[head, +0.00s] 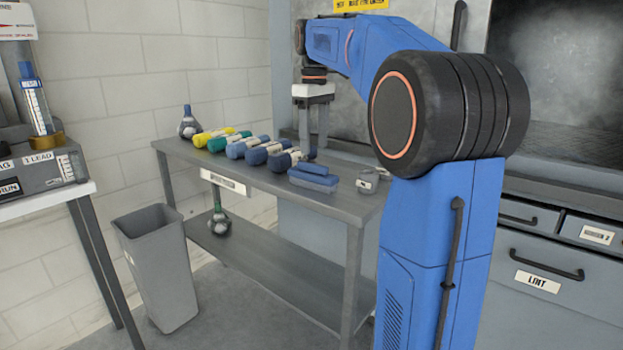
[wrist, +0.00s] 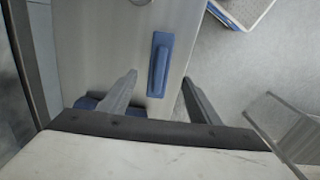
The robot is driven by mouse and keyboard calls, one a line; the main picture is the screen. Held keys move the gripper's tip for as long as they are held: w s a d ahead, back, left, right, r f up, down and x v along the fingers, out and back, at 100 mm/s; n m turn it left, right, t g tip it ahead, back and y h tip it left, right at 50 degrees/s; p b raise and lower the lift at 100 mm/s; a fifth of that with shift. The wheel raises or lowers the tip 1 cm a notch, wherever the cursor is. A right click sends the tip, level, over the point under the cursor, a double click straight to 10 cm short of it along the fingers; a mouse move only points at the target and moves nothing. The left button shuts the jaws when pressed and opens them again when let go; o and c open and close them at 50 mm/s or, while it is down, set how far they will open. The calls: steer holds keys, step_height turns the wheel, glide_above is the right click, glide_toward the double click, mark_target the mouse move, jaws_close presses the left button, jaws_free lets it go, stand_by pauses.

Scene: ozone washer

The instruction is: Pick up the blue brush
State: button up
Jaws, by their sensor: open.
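The blue brush (head: 314,178) lies on the grey table (head: 345,205), near its front edge, to the right of a row of rolled towels. In the wrist view the brush (wrist: 159,65) is a blue block with a raised bar along it, lying lengthwise between my fingertips as seen from above. My gripper (head: 312,145) points down above the table, behind the towels and brush in the head view. Its fingers (wrist: 159,78) are spread and empty. The gap in height between fingers and brush is hard to tell.
Several rolled towels, yellow, green and blue, including a dark blue roll (head: 282,160), lie left of the brush. A small grey item (head: 368,181) is to its right. A bottle (head: 189,124) stands at the far end. A grey bin (head: 158,265) stands on the floor.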

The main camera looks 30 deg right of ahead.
mark_target(313, 164)
steer(key=shift+f, duration=1.6)
steer(key=shift+w+f, duration=0.15)
steer(key=shift+f, duration=1.15)
steer(key=shift+w+f, duration=0.1)
steer(key=shift+f, duration=1.15)
steer(key=shift+c, duration=0.6)
steer(key=c, duration=1.1)
step_height(313, 164, up, 10)
steer(key=shift+a, duration=0.1)
